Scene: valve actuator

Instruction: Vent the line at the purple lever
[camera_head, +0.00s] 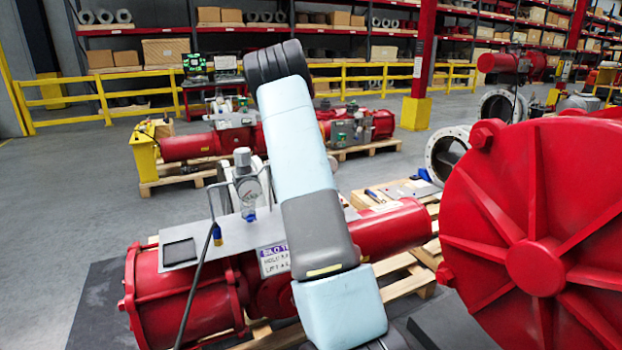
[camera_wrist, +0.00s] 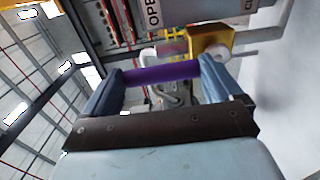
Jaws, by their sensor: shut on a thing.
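In the wrist view the purple lever (camera_wrist: 160,75) lies across the picture between the two blue-grey fingers of my gripper (camera_wrist: 163,70). The fingers are shut on the lever, one at each side of its visible purple length. A brass-coloured valve body (camera_wrist: 213,38) sits just beyond the right finger. In the head view my arm covers the middle, and neither my gripper nor the purple lever can be made out. The red actuator (camera_head: 180,302) lies behind my arm, with a grey plate and a regulator (camera_head: 247,185) above it.
A big red ribbed end cover (camera_head: 535,230) fills the right side near my arm. A thin dark hose (camera_head: 199,270) hangs at the actuator's left. Other red actuators on pallets (camera_head: 200,145) stand behind, before a yellow railing (camera_head: 100,98). Floor is clear at the left.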

